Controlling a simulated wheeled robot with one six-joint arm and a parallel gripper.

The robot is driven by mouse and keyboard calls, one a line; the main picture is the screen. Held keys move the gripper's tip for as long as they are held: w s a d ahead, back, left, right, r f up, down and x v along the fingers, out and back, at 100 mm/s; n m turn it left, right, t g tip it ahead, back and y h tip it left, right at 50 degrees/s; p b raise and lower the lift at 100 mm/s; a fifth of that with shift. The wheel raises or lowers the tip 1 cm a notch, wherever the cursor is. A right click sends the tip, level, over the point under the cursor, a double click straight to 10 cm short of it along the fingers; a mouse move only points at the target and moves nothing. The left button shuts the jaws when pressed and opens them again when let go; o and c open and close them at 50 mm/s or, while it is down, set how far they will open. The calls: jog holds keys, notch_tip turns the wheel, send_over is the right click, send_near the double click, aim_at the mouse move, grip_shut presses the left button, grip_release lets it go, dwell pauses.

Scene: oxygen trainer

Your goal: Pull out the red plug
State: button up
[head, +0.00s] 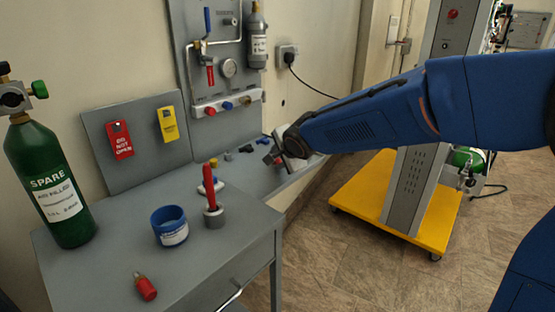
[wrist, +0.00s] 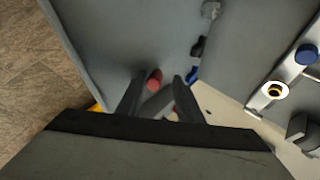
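A red plug-like piece (head: 211,111) sits at the left end of the white manifold bar (head: 236,100) on the wall panel. My gripper (head: 272,158) is low to the right of the bar, over the far end of the grey bench. In the wrist view my gripper's fingers (wrist: 158,88) are apart. A small red cylinder (wrist: 154,80) shows between and just beyond the fingertips, with a gap to the right finger; I cannot tell whether it touches the left one.
Small dark and blue pieces (head: 246,148) lie on the bench near my gripper. A yellow-based cart (head: 350,205) stands right.

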jog(key=shift+s+f, duration=0.1)
jog(key=shift+f, duration=0.05)
jog(key=v, duration=1.7)
jog(key=shift+r, duration=0.25)
jog(key=s+d+f+n+g+h, duration=0.1)
jog(key=s+d+f+n+h, duration=0.15)
jog(key=s+d, duration=0.45)
jog(key=s+d+f+n+g+h, duration=0.1)
jog(key=s+d+f+n, duration=0.15)
jog(key=d, duration=0.85)
jog(key=s+d+f+n, duration=0.2)
jog(key=s+d+f, duration=0.1)
jog(key=s, duration=0.3)
jog(key=s+d+f+n+g, duration=0.1)
jog(key=s+d+f+n, duration=0.1)
jog(key=s+d+f, duration=0.1)
jog(key=s+d+f+n+g, duration=0.1)
jog(key=s+d+f, duration=0.3)
jog(key=s, duration=0.4)
jog(key=shift+s+f+n, duration=0.35)
jog(key=shift+f+n, duration=0.05)
jog(key=shift+n, duration=0.2)
